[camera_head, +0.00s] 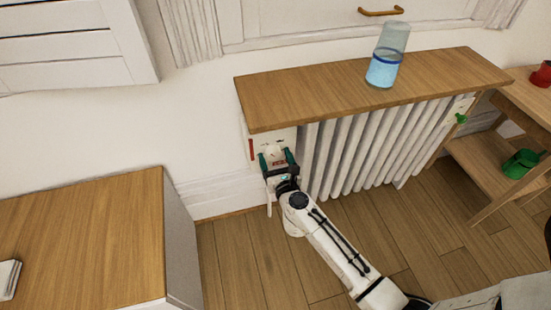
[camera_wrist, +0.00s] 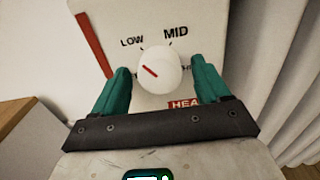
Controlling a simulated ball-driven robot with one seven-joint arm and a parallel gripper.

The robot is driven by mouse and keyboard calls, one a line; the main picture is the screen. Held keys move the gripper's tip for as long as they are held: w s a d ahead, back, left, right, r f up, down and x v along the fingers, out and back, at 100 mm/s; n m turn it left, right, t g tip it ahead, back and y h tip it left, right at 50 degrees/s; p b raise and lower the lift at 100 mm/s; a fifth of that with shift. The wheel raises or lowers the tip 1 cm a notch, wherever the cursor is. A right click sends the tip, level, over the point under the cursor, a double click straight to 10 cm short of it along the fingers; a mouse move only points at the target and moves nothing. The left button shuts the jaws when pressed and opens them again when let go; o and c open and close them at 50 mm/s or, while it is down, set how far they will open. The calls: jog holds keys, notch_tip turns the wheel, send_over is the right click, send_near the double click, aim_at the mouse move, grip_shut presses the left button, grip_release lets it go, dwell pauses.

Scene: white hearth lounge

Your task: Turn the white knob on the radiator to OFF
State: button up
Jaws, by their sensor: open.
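The white knob (camera_wrist: 158,70) is on a pale panel (camera_wrist: 225,30) at the left end of the radiator (camera_head: 365,145). Its red pointer line slants to the upper left, between the LOW label (camera_wrist: 132,40) and a label mostly hidden by my left finger. The MID label (camera_wrist: 176,32) is above, and part of an HI label shows by my right finger. No OFF label can be read. My gripper (camera_head: 275,156) is at the panel, open, with one green finger on each side of the knob. Gaps show between fingers and knob in the wrist view.
A wooden shelf (camera_head: 300,98) overhangs the panel and bears a glass vase (camera_head: 387,55) with blue liquid. A wooden cabinet (camera_head: 85,235) stands at the left. A wooden side table (camera_head: 478,165) with a green mug (camera_head: 520,163) stands at the right.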

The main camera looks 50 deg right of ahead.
jog(key=c, duration=1)
jog(key=shift+c, duration=0.2)
jog(key=shift+n, duration=0.3)
jog(key=n+p, duration=0.1)
jog(key=n, duration=0.1)
jog(key=shift+r+n+p, duration=0.1)
jog(key=shift+n+p, duration=0.3)
jog(key=n+p, duration=0.1)
jog(key=n, duration=0.2)
jog(key=shift+n, duration=0.3)
jog(key=n+p, duration=0.1)
jog(key=n, duration=0.2)
jog(key=shift+n+p, duration=0.3)
jog(key=shift+p, duration=0.05)
jog(key=shift+s+d+n+p, duration=0.1)
jog(key=shift+n+p, duration=0.5)
jog(key=shift+n, duration=1)
